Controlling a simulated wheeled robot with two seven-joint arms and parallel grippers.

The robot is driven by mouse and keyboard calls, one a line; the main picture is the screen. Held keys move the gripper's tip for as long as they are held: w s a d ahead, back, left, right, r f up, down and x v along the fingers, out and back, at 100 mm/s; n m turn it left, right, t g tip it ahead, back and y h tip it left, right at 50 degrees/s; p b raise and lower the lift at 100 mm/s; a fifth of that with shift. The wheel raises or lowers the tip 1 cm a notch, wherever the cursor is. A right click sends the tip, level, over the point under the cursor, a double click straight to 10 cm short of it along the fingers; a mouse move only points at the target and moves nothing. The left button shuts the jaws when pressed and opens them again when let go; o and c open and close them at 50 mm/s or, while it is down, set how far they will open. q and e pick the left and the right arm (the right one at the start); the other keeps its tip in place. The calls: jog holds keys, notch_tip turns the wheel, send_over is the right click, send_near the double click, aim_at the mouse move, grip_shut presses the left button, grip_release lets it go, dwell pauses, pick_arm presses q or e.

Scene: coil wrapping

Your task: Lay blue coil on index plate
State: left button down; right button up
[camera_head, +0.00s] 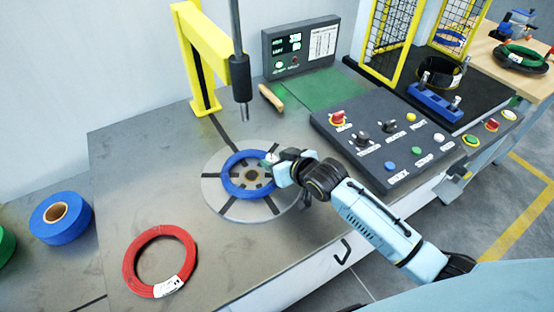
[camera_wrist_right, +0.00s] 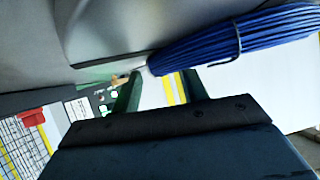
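The blue coil (camera_head: 248,174) lies over the round index plate (camera_head: 212,189) in the head view, ringed about its hub, roughly centred. My right gripper (camera_head: 270,164) is at the coil's right edge, close to it. In the right wrist view the coil (camera_wrist_right: 240,40) shows edge-on at the upper right, just past the tips of my right gripper (camera_wrist_right: 160,85). The two fingers stand apart with background visible between them. Whether they touch the coil is unclear. My left gripper is in neither view.
A yellow post (camera_head: 196,60) with a hanging rod (camera_head: 241,85) stands behind the plate. A red coil (camera_head: 130,266) and a blue roll (camera_head: 60,217) lie to the left. A button panel (camera_head: 395,140) is at the right. The table between red coil and plate is clear.

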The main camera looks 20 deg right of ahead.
jog(key=shift+r, duration=0.1)
jog(key=p+v, duration=0.2)
jog(key=v, duration=1)
